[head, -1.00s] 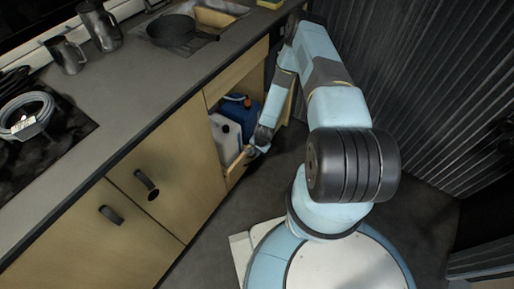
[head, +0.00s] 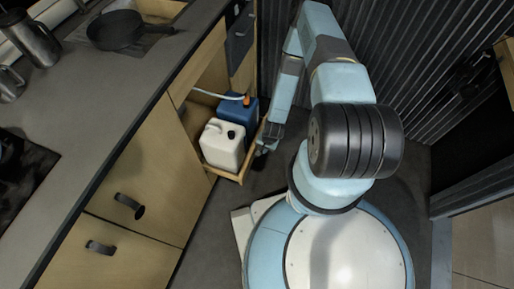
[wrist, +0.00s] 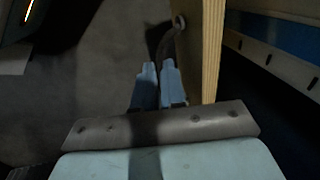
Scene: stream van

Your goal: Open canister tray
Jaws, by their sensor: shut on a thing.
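The wooden canister tray (head: 228,177) stands pulled out from the open lower cabinet. It carries a white canister (head: 222,146) at the front and a blue canister (head: 238,112) with an orange cap behind it. My gripper (head: 262,148) is low at the tray's outer front side. In the wrist view my gripper (wrist: 158,68) is shut, with its fingertips at the dark curved handle (wrist: 164,42) on the wooden tray front (wrist: 212,50). The fingers hide the handle's near end.
The cabinet doors with dark handles (head: 130,204) are shut on the left. The counter (head: 85,95) above holds a black pan (head: 117,30) and metal jugs. A corrugated wall (head: 420,70) stands behind my arm. Bare floor (head: 205,235) lies between the cabinets and my base.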

